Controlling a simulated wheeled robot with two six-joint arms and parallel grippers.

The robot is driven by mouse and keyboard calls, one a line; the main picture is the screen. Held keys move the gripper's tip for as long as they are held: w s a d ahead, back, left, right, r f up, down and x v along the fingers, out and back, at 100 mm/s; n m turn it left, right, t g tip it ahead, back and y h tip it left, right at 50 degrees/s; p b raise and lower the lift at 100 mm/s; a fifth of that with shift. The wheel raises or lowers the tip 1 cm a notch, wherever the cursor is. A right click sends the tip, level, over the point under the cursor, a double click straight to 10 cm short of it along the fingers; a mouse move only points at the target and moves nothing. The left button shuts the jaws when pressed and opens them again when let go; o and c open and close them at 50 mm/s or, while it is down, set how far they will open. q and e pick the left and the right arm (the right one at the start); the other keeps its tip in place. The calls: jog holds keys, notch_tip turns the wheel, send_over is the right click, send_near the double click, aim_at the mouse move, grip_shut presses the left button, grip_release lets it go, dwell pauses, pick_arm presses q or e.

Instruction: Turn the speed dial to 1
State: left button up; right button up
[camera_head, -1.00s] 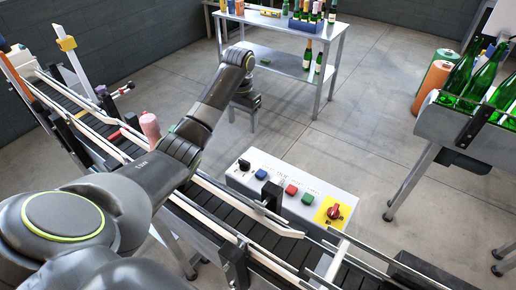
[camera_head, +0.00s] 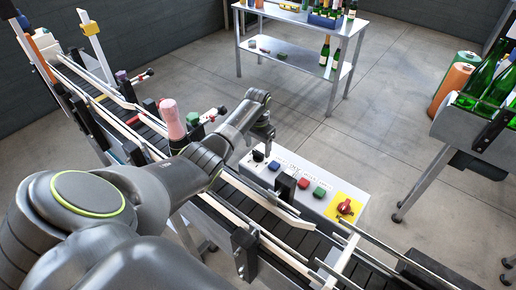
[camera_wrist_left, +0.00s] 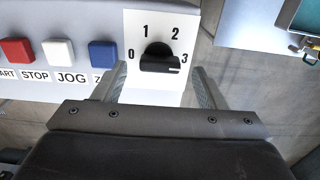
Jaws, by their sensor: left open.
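The speed dial is a black knob (camera_wrist_left: 160,58) on a white plate marked 0, 1, 2 and 3. A small white mark on the knob lies at its right end, toward the 3. In the head view the dial (camera_head: 258,156) is small, at the left end of the white control panel (camera_head: 325,204). My left gripper (camera_head: 269,146) is above that end of the panel. In the wrist view the left gripper (camera_wrist_left: 160,90) is open, its fingers to either side of the knob and apart from it. My right gripper is not in view.
Red (camera_wrist_left: 16,51), white (camera_wrist_left: 58,52) and blue (camera_wrist_left: 103,54) buttons sit left of the dial. A red knob on a yellow plate (camera_head: 345,208) is at the panel's other end. The conveyor (camera_head: 270,226) runs in front. A pink-topped bottle (camera_head: 172,120) stands near my arm.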

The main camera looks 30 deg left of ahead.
pick_arm(q)
jog(key=shift+f, duration=0.95)
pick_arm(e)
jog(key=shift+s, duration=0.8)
pick_arm(q)
jog(key=c, duration=1)
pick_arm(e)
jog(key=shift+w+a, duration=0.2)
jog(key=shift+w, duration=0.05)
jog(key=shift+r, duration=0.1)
